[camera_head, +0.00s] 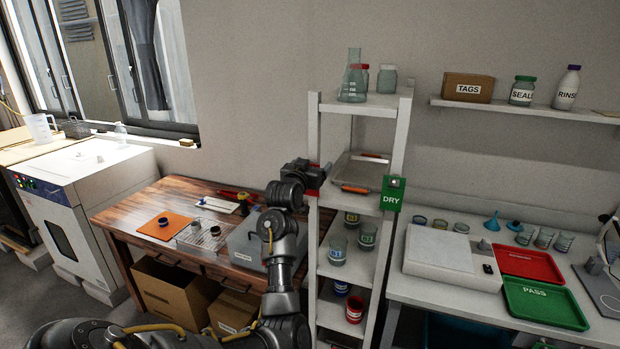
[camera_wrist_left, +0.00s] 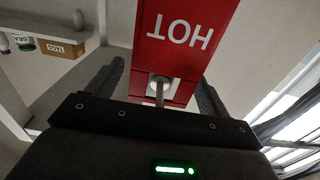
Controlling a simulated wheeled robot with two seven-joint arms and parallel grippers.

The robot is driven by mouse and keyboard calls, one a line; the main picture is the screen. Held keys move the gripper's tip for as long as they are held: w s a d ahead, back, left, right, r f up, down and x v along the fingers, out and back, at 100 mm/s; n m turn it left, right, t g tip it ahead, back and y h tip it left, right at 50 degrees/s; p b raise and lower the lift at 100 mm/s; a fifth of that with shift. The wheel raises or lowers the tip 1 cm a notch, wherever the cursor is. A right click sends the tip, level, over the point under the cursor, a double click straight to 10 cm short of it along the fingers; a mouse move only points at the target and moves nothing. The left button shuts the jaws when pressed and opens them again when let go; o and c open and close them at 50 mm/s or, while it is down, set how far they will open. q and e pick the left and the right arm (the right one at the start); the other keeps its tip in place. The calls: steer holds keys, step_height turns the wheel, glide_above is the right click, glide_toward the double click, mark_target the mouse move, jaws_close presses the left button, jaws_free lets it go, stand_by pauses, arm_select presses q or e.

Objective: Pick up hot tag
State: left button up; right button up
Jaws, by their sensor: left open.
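The red hot tag (camera_wrist_left: 185,50) fills the upper middle of the left wrist view, with white "HOT" lettering upside down. A round metal peg (camera_wrist_left: 160,90) shows at its near end. My left gripper (camera_wrist_left: 160,78) is open, with one dark finger on each side of the tag; I cannot tell whether they touch it. In the head view, my left gripper (camera_head: 311,172) is at the left post of the white shelf rack, where a bit of the red tag (camera_head: 314,181) shows, mostly hidden by the gripper. My right gripper is not in view.
The white shelf rack (camera_head: 399,150) carries jars, a metal tray (camera_head: 358,172) and a green DRY tag (camera_head: 392,194) on its right post. A wooden table (camera_head: 130,213) stands left, a white bench (camera_head: 400,277) right. A tags box (camera_head: 468,88) sits on the wall shelf.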

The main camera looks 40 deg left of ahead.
arm_select(q)
steer(key=c, duration=1)
steer(key=shift+c, duration=0.2)
steer(key=shift+a+r+b, duration=0.1)
steer(key=shift+r+b, duration=0.55)
steer(key=shift+r, duration=0.05)
steer(key=p+v, duration=0.1)
steer(key=v, duration=1.7)
steer(key=shift+p, duration=0.35)
